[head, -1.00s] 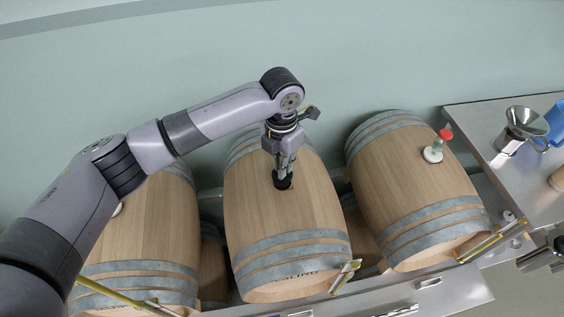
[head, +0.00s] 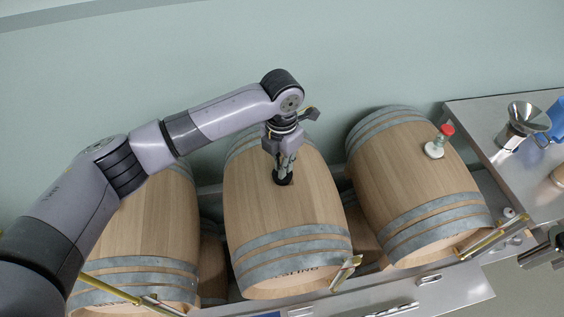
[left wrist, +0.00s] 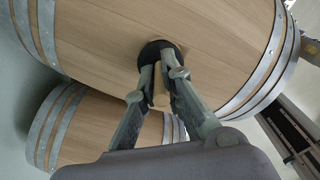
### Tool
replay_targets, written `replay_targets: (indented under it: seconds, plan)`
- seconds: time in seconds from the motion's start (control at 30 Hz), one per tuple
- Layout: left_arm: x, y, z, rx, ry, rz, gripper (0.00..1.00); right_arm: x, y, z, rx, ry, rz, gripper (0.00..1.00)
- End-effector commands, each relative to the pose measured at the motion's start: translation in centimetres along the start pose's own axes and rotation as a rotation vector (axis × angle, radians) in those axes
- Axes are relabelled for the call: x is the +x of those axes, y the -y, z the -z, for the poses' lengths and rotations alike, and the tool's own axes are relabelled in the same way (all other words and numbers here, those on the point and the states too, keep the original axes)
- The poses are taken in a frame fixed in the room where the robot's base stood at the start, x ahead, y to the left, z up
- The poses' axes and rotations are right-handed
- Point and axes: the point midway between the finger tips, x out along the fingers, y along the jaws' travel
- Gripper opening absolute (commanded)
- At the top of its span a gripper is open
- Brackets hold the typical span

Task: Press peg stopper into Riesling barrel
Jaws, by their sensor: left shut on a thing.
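My left gripper (head: 284,172) is shut on the wooden peg stopper (left wrist: 161,88), upright over the middle barrel (head: 250,205). The fingertips are close to the dark bung hole (left wrist: 155,50) on the barrel's top side. The peg's lower end is at the hole, but I cannot tell how deep it sits. In the head view the fingers mostly hide the peg.
A right barrel (head: 415,180) carries a glass fitting with a red cap (head: 446,131). A left barrel (head: 155,235) is partly behind my arm. A steel table (head: 488,140) at right holds a metal funnel (head: 521,122) and a blue item (head: 556,120). Yellow-edged brackets stand along the rack's front.

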Motion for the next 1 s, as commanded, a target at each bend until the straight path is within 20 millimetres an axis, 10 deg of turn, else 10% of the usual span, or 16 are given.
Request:
replay_targets:
  seconds: [0.5, 1.0]
  plan:
    - [0.3, 0.0, 0.0, 0.0, -0.001, 0.0, 0.32, 0.1, 0.0, 0.0, 0.0, 0.0, 0.0, 0.45]
    - [-2.3, 0.0, -0.1, 0.0, 0.002, -0.001, 0.32, 0.1, -0.2, 0.0, -0.001, 0.0, -0.002, 0.45]
